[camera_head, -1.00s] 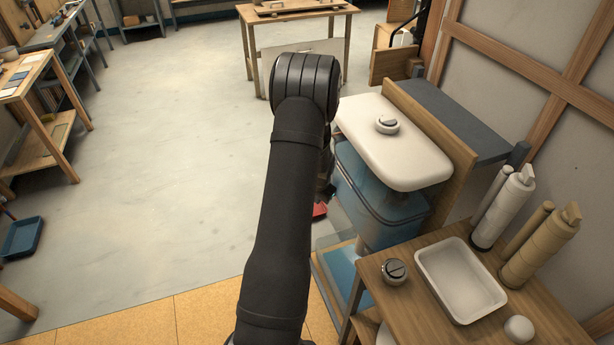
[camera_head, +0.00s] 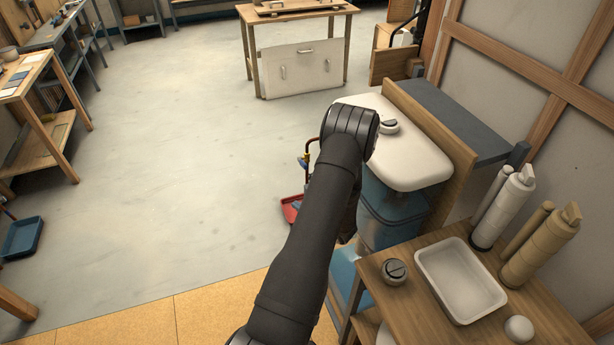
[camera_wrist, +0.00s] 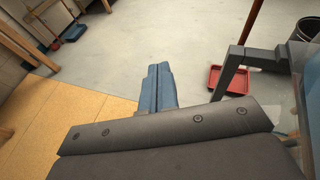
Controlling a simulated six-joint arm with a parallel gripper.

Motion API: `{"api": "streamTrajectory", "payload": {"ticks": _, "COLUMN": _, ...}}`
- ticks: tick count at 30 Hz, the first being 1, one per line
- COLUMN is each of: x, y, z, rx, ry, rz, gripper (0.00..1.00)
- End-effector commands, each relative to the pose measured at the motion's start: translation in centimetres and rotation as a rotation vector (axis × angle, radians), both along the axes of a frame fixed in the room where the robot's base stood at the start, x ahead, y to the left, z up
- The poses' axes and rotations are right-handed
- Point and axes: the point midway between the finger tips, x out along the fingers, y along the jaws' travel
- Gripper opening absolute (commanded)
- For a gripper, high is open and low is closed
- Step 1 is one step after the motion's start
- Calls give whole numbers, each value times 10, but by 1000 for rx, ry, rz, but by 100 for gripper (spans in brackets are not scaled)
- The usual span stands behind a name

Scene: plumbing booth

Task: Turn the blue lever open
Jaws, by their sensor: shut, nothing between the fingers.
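A small blue piece (camera_head: 303,161) shows on a copper-coloured pipe (camera_head: 308,146) just left of my arm in the head view. It may be the blue lever, but it is too small to tell how it is turned. No blue lever is clearly seen in the wrist view. My gripper (camera_wrist: 161,70) shows in the wrist view as two blue-grey fingers pressed together, empty, over the floor. In the head view my gripper is hidden behind my arm.
A wooden bench (camera_head: 425,290) holds a white tray. A red dustpan (camera_wrist: 230,80) lies on the floor beyond a grey metal frame (camera_wrist: 232,62). The floor to the left is open.

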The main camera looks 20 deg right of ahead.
Motion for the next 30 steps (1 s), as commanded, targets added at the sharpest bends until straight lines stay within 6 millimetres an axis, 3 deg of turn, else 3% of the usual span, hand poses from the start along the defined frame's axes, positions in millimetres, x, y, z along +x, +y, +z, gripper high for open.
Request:
{"api": "streamTrajectory", "payload": {"ticks": 6, "x": -3, "y": -48, "z": 3, "rx": 91, "ry": -122, "rz": -291, "gripper": 0}}
{"api": "streamTrajectory", "payload": {"ticks": 14, "x": -4, "y": -70, "z": 4, "rx": 108, "ry": -170, "rz": -405, "gripper": 0}}
{"api": "streamTrajectory", "payload": {"ticks": 20, "x": 24, "y": -69, "z": -1, "rx": 107, "ry": -171, "rz": -402, "gripper": 0}}
{"api": "streamTrajectory", "payload": {"ticks": 30, "x": 96, "y": -69, "z": -11, "rx": 106, "ry": -172, "rz": -401, "gripper": 0}}
